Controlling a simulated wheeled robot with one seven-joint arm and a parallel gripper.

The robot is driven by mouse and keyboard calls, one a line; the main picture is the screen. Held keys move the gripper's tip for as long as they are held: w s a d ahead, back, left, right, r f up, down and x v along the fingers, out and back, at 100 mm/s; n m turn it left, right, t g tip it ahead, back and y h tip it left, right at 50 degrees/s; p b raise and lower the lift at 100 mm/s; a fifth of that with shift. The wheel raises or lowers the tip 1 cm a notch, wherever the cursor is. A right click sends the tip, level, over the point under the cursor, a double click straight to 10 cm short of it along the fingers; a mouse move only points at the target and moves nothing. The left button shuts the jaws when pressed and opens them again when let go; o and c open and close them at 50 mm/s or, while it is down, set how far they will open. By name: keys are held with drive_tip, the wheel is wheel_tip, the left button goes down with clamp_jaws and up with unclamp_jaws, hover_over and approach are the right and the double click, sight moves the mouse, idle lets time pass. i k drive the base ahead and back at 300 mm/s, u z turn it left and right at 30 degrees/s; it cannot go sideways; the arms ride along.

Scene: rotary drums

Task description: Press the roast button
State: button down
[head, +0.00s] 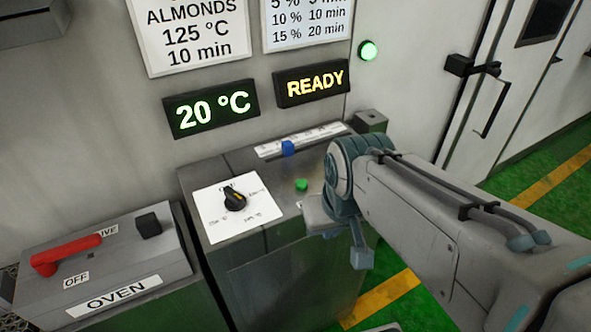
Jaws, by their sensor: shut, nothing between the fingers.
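A small green button (302,184) stands on the top of the grey metal control cabinet (262,166), right of the black rotary knob. A label beside it is mostly hidden by my arm, so I cannot read whether it says roast. My gripper (318,214) is at the end of my arm, just below and right of the green button in the head view. It is shut and empty, and partly hidden by my wrist. It looks apart from the button.
The black knob (235,200) sits on a white dial plate, and a blue slider (288,147) lies behind. Displays read 20 °C (211,108) and READY (310,83). A red lever (66,254) is on the OVEN box at left.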

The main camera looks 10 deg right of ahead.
sight(300, 185)
drive_tip(key=z, duration=2.15)
drive_tip(key=k, duration=0.85)
drive_tip(key=u, duration=1.5)
drive_tip(key=i, duration=0.5)
drive_tip(key=z, duration=0.05)
